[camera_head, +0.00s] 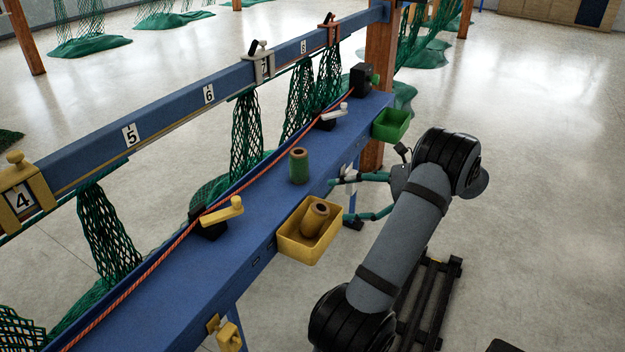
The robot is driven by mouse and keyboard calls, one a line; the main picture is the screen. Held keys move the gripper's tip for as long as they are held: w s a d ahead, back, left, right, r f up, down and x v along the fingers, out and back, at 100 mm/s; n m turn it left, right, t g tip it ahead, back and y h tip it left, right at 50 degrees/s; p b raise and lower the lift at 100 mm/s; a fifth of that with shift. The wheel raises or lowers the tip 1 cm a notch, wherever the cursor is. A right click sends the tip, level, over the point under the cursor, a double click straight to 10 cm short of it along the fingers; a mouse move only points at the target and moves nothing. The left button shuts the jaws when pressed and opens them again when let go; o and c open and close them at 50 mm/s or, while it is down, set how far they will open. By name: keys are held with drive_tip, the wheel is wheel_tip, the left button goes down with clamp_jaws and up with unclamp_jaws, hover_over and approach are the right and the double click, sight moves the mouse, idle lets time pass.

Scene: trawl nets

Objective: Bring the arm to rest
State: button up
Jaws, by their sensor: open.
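My arm (412,235) rises from the bottom of the view, bends at a black joint and reaches back toward the blue bench. My gripper (338,200) is open, with two teal fingers spread apart and pointing left at the bench's near edge. No object shows between the fingers. The gripper is just right of the yellow bin and below the green bin. Part of the wrist is hidden behind the arm's upper joint.
The blue bench (180,293) carries a green spool (299,166) standing upright. A yellow bin (293,251) with a tan spool (315,219) and an empty-looking green bin (391,124) hang on its edge. A wooden post (381,60) stands behind.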

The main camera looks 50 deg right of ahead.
idle(0.4)
drive_tip(key=p, duration=0.1)
hover_over(307, 219)
wheel_tip(307, 219, down, 5)
drive_tip(key=shift+w+f, duration=0.1)
drive_tip(key=shift+w, duration=0.05)
idle(0.4)
